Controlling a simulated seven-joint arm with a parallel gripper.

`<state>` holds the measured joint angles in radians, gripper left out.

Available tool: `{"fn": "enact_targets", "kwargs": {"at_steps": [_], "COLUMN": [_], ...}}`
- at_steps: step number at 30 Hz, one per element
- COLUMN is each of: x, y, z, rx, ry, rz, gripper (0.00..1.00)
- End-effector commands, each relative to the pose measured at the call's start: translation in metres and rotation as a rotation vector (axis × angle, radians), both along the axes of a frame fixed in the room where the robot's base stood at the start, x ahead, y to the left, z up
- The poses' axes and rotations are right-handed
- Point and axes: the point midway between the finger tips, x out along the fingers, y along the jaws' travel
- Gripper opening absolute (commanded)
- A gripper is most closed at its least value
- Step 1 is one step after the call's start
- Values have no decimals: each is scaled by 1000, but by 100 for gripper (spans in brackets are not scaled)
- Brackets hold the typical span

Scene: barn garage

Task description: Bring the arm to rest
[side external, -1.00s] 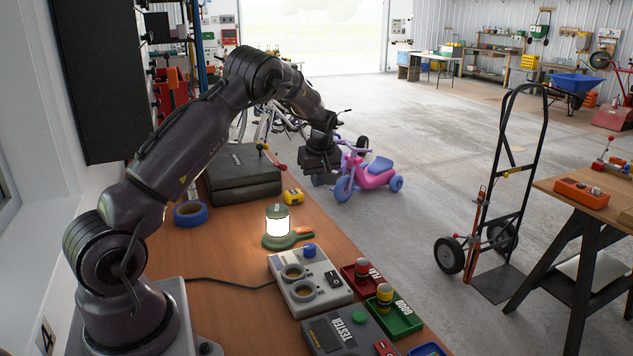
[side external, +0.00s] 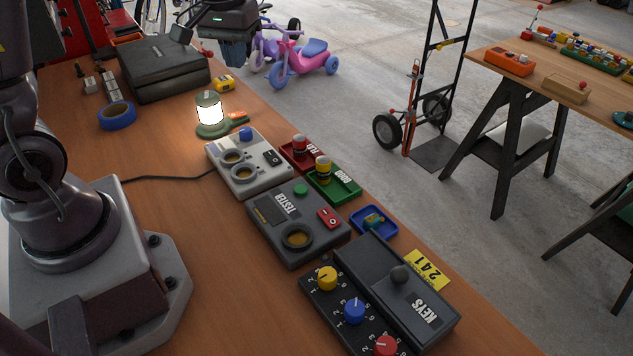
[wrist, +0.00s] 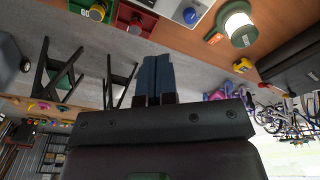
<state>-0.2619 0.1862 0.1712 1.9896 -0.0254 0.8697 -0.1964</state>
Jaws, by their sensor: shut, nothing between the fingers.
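My gripper (side external: 236,60) hangs at the top of the side external view, with its fingers pointing down. It appears above the far end of the bench (side external: 160,190), near a yellow tape measure (side external: 223,83), and it touches nothing there. In the wrist view my gripper (wrist: 155,58) shows its two dark blue fingers pressed together with nothing between them. Most of my forearm is outside the side external view.
On the bench stand a lit lantern (side external: 209,116), a black case (side external: 165,70), a grey tester box (side external: 292,228), a red tray (side external: 289,152), a green tray (side external: 345,188) and a keys box (side external: 395,290). A pink tricycle (side external: 300,62) and a hand truck (side external: 412,110) stand beyond on the floor.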

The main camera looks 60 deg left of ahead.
Motion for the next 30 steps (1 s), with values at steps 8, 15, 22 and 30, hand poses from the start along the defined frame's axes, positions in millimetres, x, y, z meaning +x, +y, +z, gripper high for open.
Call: {"fn": "enact_targets", "kwargs": {"at_steps": [8,15,22,30], "x": [-74,-124,-134,-134], "y": [-94,-136,-148,-148], "z": [51,69,88,88], "rx": [31,100,136,136], "ry": [-127,-268,-373,-376], "rz": [-395,-576,-627,-628], "gripper": [0,0,0,0]}}
